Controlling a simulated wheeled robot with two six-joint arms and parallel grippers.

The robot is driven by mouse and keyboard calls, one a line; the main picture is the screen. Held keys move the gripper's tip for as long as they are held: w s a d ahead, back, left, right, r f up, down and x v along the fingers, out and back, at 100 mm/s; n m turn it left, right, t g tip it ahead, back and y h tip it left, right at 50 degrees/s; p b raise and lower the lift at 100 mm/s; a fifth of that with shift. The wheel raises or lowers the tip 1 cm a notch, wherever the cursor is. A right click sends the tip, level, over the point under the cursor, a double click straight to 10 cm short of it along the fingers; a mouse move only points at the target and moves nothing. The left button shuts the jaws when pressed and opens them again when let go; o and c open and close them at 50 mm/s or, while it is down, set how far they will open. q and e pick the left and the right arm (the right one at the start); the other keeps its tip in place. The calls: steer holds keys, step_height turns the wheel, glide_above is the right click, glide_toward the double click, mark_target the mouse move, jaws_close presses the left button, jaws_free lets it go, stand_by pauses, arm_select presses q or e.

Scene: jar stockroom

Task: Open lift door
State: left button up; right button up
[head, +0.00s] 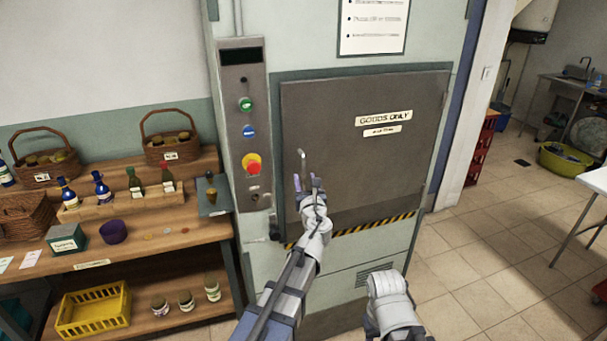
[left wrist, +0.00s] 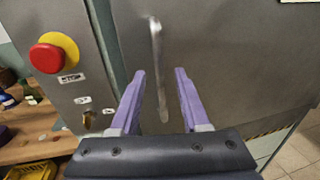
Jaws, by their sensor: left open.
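The lift door (head: 365,155) is a grey panel marked "GOODS ONLY" in a pale green frame, and it looks shut. Its handle (head: 302,165) is a thin upright metal bar near the door's left edge. My left gripper (head: 309,184) is in front of the handle's lower part. In the left wrist view the left gripper (left wrist: 160,82) is open, its purple fingers on either side of the handle (left wrist: 158,75) as seen, with nothing gripped. I cannot tell whether the fingers touch the handle. My right arm shows at the bottom, but its jaws do not show clearly.
A control panel (head: 246,125) with green, blue and red buttons is left of the door; its red stop button (left wrist: 47,57) is near the left gripper. A wooden shelf (head: 150,247) with baskets and bottles stands at the left. Tiled floor (head: 480,260) is open at the right.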

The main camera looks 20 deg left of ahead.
mark_target(304, 174)
arm_select(q)
steer(key=x, duration=0.4)
jaws_close()
stand_by(1.4)
